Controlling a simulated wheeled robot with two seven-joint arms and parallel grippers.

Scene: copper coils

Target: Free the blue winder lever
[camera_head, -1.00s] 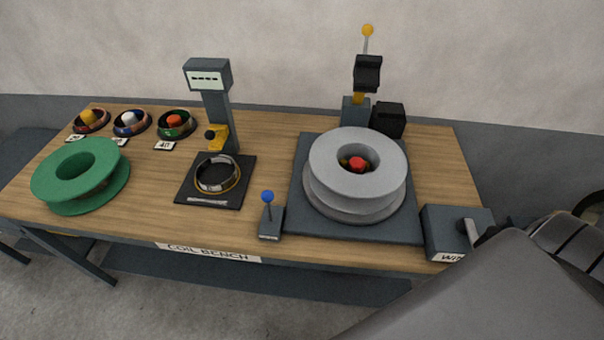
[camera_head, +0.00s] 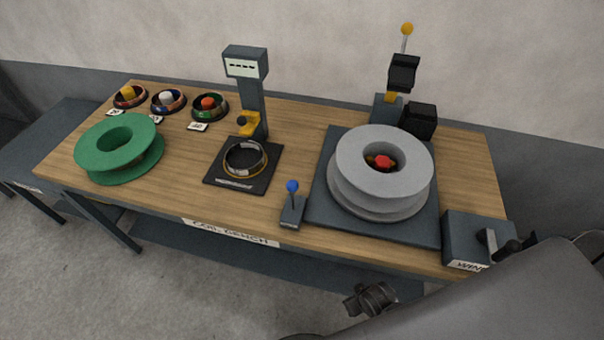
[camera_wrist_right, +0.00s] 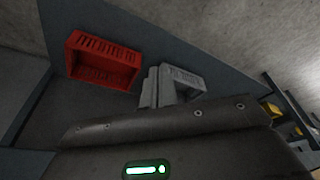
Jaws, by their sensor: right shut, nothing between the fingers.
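The winder lever has a blue ball knob (camera_head: 292,187) on a thin dark stem, rising from a small grey base (camera_head: 292,211) near the bench's front edge. It stands left of the large grey spool (camera_head: 385,160), which is on a dark square plate. No gripper touches the lever. In the head view a grey arm of mine fills the lower right, with a dark part of me in front of the bench. My left gripper is not in view.
A winder box (camera_head: 478,240) with a crank stands at the bench's right end. A scale post (camera_head: 250,92) and a coil on a black pad (camera_head: 217,177) are to the left, then a green spool (camera_head: 105,167). The right wrist view shows a red crate (camera_wrist_right: 104,58) and a grey crate (camera_wrist_right: 190,80).

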